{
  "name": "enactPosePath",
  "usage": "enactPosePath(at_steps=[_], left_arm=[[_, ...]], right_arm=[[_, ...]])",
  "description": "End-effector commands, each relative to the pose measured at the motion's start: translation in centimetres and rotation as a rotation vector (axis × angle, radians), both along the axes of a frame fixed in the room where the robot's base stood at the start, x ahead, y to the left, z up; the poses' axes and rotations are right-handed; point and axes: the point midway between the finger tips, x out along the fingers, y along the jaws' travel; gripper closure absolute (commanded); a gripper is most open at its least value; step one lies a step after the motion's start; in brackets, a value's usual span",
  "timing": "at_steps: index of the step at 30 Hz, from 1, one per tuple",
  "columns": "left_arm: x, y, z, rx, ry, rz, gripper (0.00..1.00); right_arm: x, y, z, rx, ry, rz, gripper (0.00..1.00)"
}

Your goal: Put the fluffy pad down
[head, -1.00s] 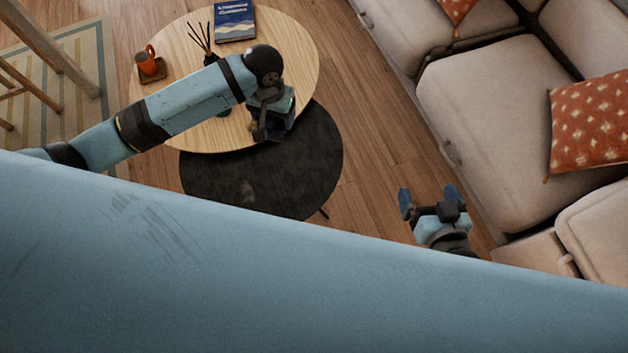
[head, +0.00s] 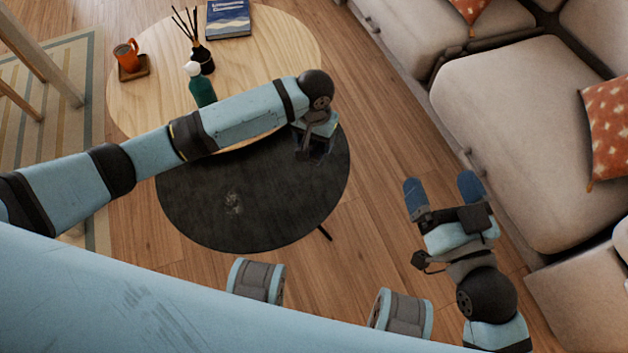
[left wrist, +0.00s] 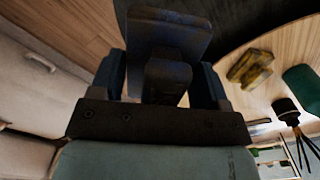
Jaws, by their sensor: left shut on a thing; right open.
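My left gripper (head: 316,152) hangs over the right part of the round black table (head: 270,210), partly hidden by its own wrist. In the left wrist view it is shut on a dark blue-grey flat block, which I take for the fluffy pad (left wrist: 172,30). The pad sits between the blue fingers; its underside is hidden. I cannot tell whether it touches the black table. My right gripper (head: 443,195) is open and empty above the floor, right of the black table.
A grey smudge (head: 233,203) marks the black table. The wooden table (head: 275,45) behind holds a green bottle (head: 201,88), reed diffuser (head: 202,58), orange mug (head: 127,56), blue book (head: 228,18) and yellowish blocks (left wrist: 250,66). A beige sofa (head: 510,110) stands right. The black table's left half is clear.

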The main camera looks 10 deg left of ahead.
Motion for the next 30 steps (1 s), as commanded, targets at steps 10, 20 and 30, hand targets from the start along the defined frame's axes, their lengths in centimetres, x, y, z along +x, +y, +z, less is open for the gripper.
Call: enactPosePath(at_steps=[10,20,30], left_arm=[[-0.1,0.0,-10.0,0.001,0.002,0.001,0.56],[-0.1,0.0,-13.9,0.000,0.000,0.000,0.56],[0.0,0.0,-17.8,0.000,0.000,0.000,0.56]], right_arm=[[-0.2,1.3,0.6,0.079,-0.093,0.058,0.05],[0.0,1.5,-1.8,0.039,-0.008,0.083,0.05],[0.0,1.8,-4.5,0.001,0.071,0.108,0.05]])
